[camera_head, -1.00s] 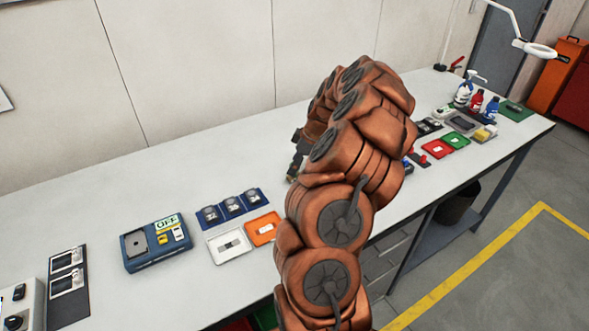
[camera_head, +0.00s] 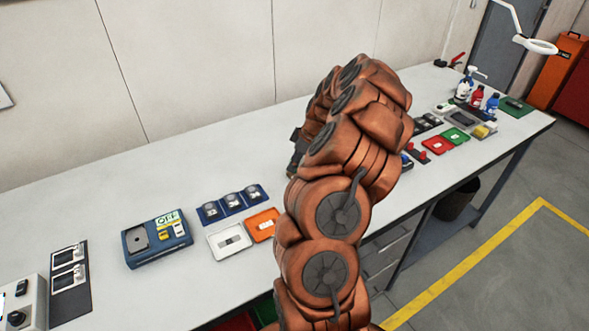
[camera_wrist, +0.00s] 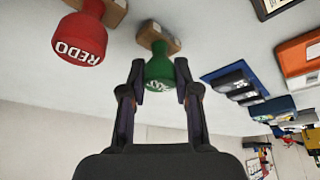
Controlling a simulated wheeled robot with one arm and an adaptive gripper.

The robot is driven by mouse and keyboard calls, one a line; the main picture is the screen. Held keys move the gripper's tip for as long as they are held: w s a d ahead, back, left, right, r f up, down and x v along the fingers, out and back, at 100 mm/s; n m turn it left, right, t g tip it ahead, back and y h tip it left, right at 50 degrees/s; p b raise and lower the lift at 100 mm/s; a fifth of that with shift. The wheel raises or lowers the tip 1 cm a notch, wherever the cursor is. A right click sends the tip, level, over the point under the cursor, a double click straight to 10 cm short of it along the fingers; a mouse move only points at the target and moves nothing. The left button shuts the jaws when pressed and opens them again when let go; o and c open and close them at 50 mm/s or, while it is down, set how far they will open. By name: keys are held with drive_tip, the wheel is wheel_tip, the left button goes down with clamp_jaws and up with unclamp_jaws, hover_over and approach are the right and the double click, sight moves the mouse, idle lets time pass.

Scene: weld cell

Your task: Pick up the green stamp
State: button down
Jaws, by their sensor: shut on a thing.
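The green stamp (camera_wrist: 158,52) shows in the wrist view, with a round green handle and a wooden block. My gripper (camera_wrist: 160,70) has one finger on each side of the green handle and is shut on it. The wrist picture seems to be upside down, so I cannot tell whether the stamp touches the table. In the head view my arm hides the stamp and most of my gripper. A red stamp (camera_wrist: 80,38) marked REDO stands beside the green one in the wrist view, apart from my fingers.
The long grey bench (camera_head: 120,185) runs along the wall. On it are a blue device (camera_head: 157,240), a blue tray with round dials (camera_head: 232,205), a white tray (camera_head: 230,241) and an orange tray (camera_head: 262,225). Bottles (camera_head: 476,98) stand at the far right end. The bench's back left is clear.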

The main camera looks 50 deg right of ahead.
drive_tip(key=shift+r+b, duration=1.1)
drive_tip(key=shift+r, duration=0.65)
drive_tip(key=s+a+r+b, duration=0.1)
drive_tip(key=s+a+b, duration=0.4)
drive_tip(key=s+a, duration=0.4)
drive_tip(key=a, duration=0.3)
drive_tip(key=shift+s+a+r, duration=0.25)
drive_tip(key=shift+s+a, duration=0.1)
drive_tip(key=shift+s, duration=0.05)
